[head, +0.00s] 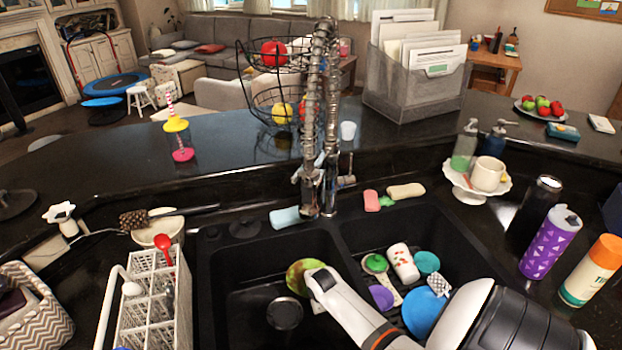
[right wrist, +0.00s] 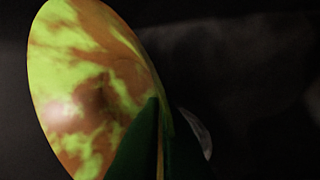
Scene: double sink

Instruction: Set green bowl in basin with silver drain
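The green bowl (head: 299,277), mottled green and orange-brown, is tilted on its side over the left basin (head: 240,275) of the black double sink. My right gripper (head: 317,278) reaches in from the right and is shut on the bowl's edge. In the right wrist view the bowl (right wrist: 88,88) fills the left part, with the dark fingers (right wrist: 158,140) closed at its lower right edge. The silver drain (head: 285,313) is on the floor of the left basin, below the bowl; a pale curved rim shows behind the fingers. My left gripper is out of view.
The right basin holds a white patterned cup (head: 403,262), a blue plate (head: 424,312) and several other dishes. A tall faucet (head: 318,130) rises behind the divider. A white dish rack (head: 155,305) stands left of the sink; bottles (head: 551,241) stand right. The left basin's floor looks otherwise clear.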

